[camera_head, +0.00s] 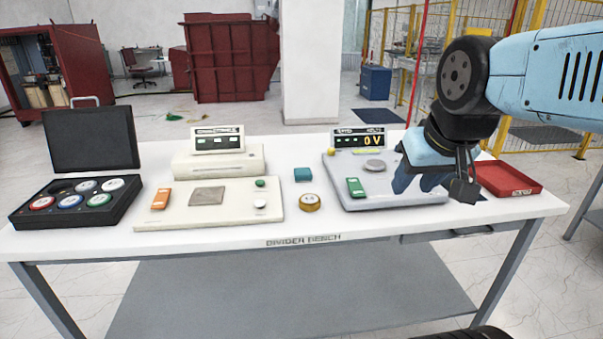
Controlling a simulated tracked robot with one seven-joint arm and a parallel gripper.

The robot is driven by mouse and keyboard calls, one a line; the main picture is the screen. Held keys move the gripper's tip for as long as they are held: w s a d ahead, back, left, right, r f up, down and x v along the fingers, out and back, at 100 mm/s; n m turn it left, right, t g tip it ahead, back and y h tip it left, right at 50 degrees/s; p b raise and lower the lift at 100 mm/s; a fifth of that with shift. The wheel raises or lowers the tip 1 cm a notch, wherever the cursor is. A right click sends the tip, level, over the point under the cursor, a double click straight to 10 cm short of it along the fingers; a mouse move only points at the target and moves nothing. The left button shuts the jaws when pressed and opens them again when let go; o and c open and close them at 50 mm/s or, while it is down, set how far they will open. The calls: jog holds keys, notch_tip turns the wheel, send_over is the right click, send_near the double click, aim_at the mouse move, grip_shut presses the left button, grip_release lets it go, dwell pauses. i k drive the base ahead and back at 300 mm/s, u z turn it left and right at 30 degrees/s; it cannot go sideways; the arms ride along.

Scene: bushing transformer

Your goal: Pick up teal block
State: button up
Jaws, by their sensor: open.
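The teal block (303,174) is a small box lying on the white table (300,233), near the middle, between the beige device and the grey device. My gripper (428,185) is at the right, above the right side of the grey device and close to the red tray. It is open, and I see nothing between its fingers. It is apart from the teal block, well to the right of it. The block is in full view.
A round yellow-brown item (309,202) sits just in front of the block. The beige device (220,207) is to the left and the grey device (395,195) to the right. A red tray (507,179) and an open black case (75,205) stand at the ends.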

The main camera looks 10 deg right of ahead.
aim_at(302, 175)
jog(key=z, duration=0.05)
jog(key=i, duration=0.95)
jog(key=u, duration=0.1)
